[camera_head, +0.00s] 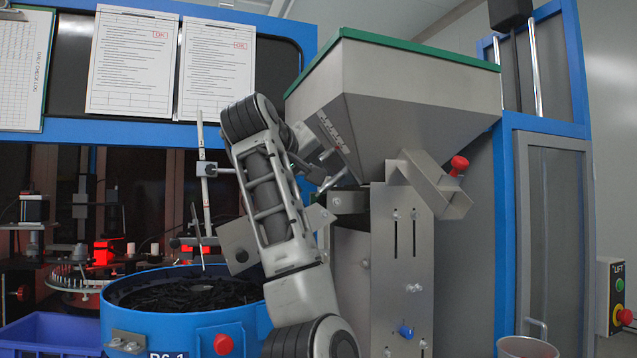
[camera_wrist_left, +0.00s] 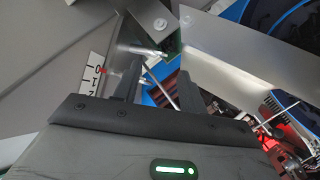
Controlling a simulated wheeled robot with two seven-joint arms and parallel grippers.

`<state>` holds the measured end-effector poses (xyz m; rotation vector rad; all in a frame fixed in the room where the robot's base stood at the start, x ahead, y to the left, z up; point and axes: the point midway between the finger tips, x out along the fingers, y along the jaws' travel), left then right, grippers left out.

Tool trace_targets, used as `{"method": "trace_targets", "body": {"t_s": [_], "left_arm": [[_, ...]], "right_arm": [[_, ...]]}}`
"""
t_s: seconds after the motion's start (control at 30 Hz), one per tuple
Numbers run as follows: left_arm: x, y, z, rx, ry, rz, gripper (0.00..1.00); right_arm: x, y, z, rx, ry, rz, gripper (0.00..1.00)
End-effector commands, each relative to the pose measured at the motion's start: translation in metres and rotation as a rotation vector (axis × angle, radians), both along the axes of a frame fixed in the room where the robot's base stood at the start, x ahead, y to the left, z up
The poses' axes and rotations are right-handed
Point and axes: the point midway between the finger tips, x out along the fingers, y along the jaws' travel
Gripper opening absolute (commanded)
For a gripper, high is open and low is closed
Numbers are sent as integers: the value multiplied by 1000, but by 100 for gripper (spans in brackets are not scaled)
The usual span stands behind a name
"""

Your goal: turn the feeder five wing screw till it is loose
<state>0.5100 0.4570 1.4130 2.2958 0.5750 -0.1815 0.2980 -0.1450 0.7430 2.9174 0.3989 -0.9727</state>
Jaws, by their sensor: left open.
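My left arm rises from the bottom of the head view and bends over at the top. Its gripper (camera_head: 318,172) is beside the lower left of the steel hopper (camera_head: 410,110), partly hidden by my wrist. In the left wrist view the two dark fingers (camera_wrist_left: 158,88) are apart. A shiny metal screw-like piece (camera_wrist_left: 143,50) shows near the finger tips, and I cannot tell whether it touches them. It may be the wing screw; no wings can be made out. A white scale plate (camera_wrist_left: 93,73) with a red pointer is left of the fingers.
A blue bowl (camera_head: 190,326) of dark parts stands below my arm at left. A steel bracket (camera_head: 405,258) with a blue knob (camera_head: 406,331) stands under the hopper. A chute (camera_head: 432,186) with a red knob (camera_head: 458,163) sticks out to the right.

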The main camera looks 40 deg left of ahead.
Motion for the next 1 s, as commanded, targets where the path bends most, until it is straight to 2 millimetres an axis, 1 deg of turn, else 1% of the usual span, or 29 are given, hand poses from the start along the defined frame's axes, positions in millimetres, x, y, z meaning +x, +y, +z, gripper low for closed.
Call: {"method": "trace_targets", "body": {"t_s": [0.03, 0.2, 0.4, 0.57, 0.8, 0.87, 0.9, 0.93, 0.97, 1.0], "left_arm": [[11, 4, -2, -1, 6, 0, 42], [40, 16, -11, -1, 4, 0, 42], [61, 25, -19, 1, 2, 1, 42], [67, 27, -22, 2, 0, 2, 42], [67, 27, -22, 2, -1, 1, 42], [67, 27, -22, 2, -1, 1, 25], [67, 27, -22, 2, -1, 1, 14], [67, 27, -22, 3, -1, 1, 6], [67, 27, -22, 3, -1, 1, 0], [67, 27, -22, 3, -1, 1, 0]], "right_arm": [[0, -1, 4, -4, 1, 2, 36], [2, -2, 9, -9, -2, 2, 36], [3, -3, 13, -10, -8, -2, 36], [3, -2, 12, -6, -4, -9, 36], [2, -1, 10, -2, 1, -14, 36], [2, -2, 10, -2, 1, -14, 36], [2, -2, 10, -2, 2, -14, 36], [2, -2, 10, -2, 2, -14, 36], [2, -2, 9, -2, 2, -14, 36], [1, -2, 9, -2, 3, -14, 36]]}}
